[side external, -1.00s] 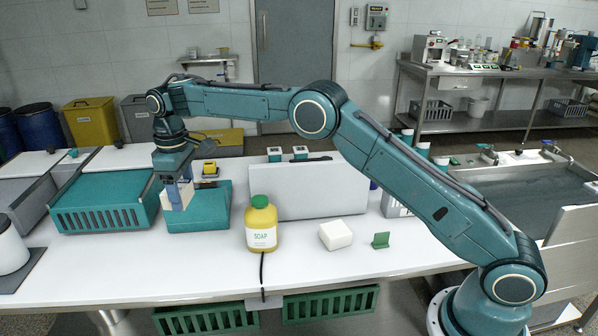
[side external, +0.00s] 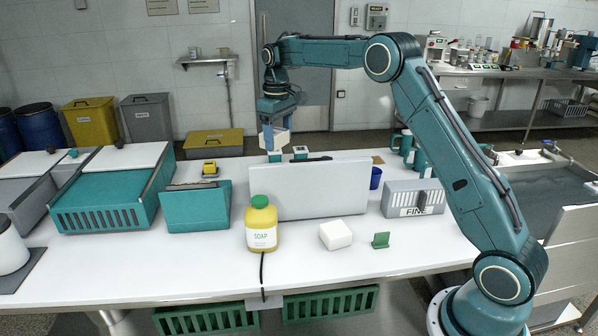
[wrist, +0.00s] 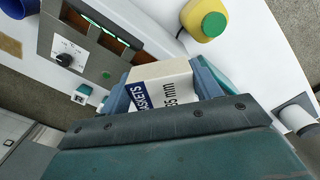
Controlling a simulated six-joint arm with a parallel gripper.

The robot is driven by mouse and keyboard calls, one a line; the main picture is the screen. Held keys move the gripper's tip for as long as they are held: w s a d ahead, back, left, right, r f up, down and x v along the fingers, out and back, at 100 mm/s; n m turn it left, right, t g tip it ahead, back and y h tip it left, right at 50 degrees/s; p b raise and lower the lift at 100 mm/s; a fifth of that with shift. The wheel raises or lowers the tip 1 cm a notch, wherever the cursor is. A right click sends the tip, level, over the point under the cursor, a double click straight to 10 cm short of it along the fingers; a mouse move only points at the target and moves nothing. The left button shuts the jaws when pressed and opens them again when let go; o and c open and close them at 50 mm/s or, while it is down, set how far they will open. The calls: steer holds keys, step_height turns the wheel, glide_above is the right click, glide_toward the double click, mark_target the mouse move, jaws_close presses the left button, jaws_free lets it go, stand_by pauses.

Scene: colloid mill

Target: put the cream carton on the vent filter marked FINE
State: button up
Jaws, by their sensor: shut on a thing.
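My gripper (side external: 275,141) is shut on the cream carton (side external: 283,138). It holds the carton up behind the large grey panel, over the back of the table. In the wrist view the carton (wrist: 158,75) sits between the two blue fingers, with a label reading "ASKETS" and "35 mm", partly cut off. The vent filter marked FINE (side external: 400,199) is a grey box with a white label, on the table to the right of the panel. The carton is well to its left and apart from it. My arm passes close by the filter's right side in this view.
The grey panel (side external: 310,190) stands mid-table; its knob (wrist: 64,60) shows in the wrist view. A blue cup (side external: 376,178) is between panel and filter. A soap bottle (side external: 261,226), white block (side external: 335,235), green piece (side external: 381,240) and teal box (side external: 195,208) stand nearby.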

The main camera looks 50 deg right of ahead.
steer(key=s+d+r+m, duration=0.25)
steer(key=s+d, duration=0.45)
steer(key=d, duration=0.4)
step_height(320, 180, up, 3)
steer(key=m, duration=0.8)
glide_above(413, 189)
steer(key=shift+a+n, duration=0.1)
steer(key=shift+n, duration=0.15)
step_height(413, 189, down, 16)
steer(key=shift+r, duration=0.15)
steer(key=shift+f, duration=2.1)
steer(key=shift+f, duration=0.1)
